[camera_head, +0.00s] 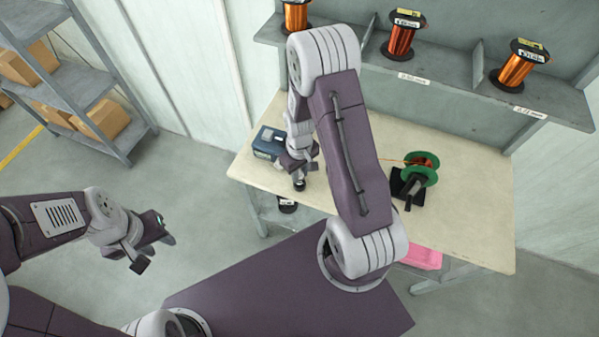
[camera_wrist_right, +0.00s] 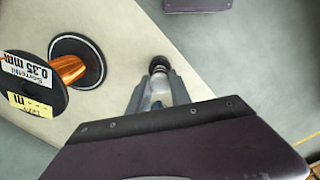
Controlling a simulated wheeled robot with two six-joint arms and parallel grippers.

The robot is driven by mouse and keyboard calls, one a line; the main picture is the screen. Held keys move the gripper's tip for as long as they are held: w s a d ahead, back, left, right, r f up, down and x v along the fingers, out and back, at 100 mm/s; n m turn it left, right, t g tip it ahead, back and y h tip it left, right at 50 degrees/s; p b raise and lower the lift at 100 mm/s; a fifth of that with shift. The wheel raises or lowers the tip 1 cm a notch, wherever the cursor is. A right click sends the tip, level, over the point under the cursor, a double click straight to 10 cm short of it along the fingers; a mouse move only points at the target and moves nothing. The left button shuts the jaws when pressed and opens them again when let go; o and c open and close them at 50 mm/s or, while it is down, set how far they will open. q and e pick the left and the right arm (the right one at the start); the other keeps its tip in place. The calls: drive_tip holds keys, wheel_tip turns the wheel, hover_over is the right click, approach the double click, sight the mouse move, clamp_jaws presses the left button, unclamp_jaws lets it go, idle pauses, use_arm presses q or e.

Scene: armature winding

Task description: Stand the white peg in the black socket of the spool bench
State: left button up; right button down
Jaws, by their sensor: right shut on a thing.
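My right gripper (camera_head: 299,178) is above the left part of the cream bench (camera_head: 460,220). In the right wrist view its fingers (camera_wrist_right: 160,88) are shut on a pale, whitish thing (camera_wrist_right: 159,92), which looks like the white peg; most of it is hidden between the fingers. A small round black part (camera_wrist_right: 158,64), which looks like the socket, shows just past the fingertips. I cannot tell whether the peg is inside it or only above it. My left gripper (camera_head: 153,252) is open and empty, over the floor left of the bench.
A dark blue box (camera_head: 268,142) stands beside the right gripper. A green spool (camera_head: 421,168) on a black stand is on the bench's right. Copper spools (camera_head: 402,38) stand on the back shelf. A labelled spool (camera_wrist_right: 70,68) shows in the wrist view.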

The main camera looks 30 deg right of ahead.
drive_tip(key=shift+f, duration=0.15)
drive_tip(key=shift+f+b, duration=0.7)
drive_tip(key=shift+f, duration=0.15)
drive_tip(key=c, duration=1.1)
unclamp_jaws()
wheel_tip(320, 180, up, 9)
drive_tip(key=shift+r, duration=0.1)
